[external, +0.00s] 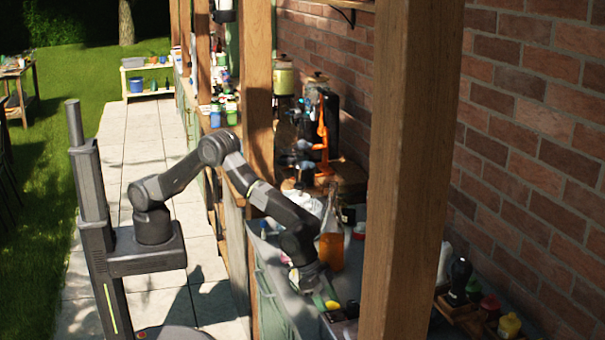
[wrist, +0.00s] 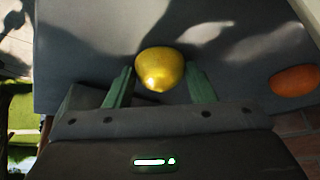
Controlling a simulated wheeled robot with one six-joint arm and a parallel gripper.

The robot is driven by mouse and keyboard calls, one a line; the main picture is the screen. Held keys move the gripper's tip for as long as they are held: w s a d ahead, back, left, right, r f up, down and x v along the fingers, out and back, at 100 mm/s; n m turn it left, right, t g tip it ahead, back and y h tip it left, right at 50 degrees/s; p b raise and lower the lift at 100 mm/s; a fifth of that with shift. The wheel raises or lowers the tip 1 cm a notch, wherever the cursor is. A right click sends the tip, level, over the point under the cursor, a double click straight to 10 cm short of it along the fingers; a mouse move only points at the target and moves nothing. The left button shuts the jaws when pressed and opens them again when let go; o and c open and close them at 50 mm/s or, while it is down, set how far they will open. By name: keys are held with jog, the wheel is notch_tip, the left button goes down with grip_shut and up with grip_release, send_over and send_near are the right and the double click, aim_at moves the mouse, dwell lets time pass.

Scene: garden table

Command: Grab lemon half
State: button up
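The yellow lemon half (wrist: 160,66) rests on the grey countertop in the wrist view, its rounded skin side showing. My gripper (wrist: 159,77) is open, with one green finger on each side of the lemon half. The near part of the lemon half lies between the fingertips, and a gap shows on both sides. In the external view my gripper (external: 318,287) is low over the counter at the lower middle.
An orange fruit (wrist: 295,80) lies on the counter to the right in the wrist view. In the external view a bottle of orange liquid (external: 331,250) stands close beside my gripper. A wooden post (external: 412,170) hides part of the counter.

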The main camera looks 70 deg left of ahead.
jog(key=shift+c, duration=0.7)
jog(key=shift+r, duration=0.15)
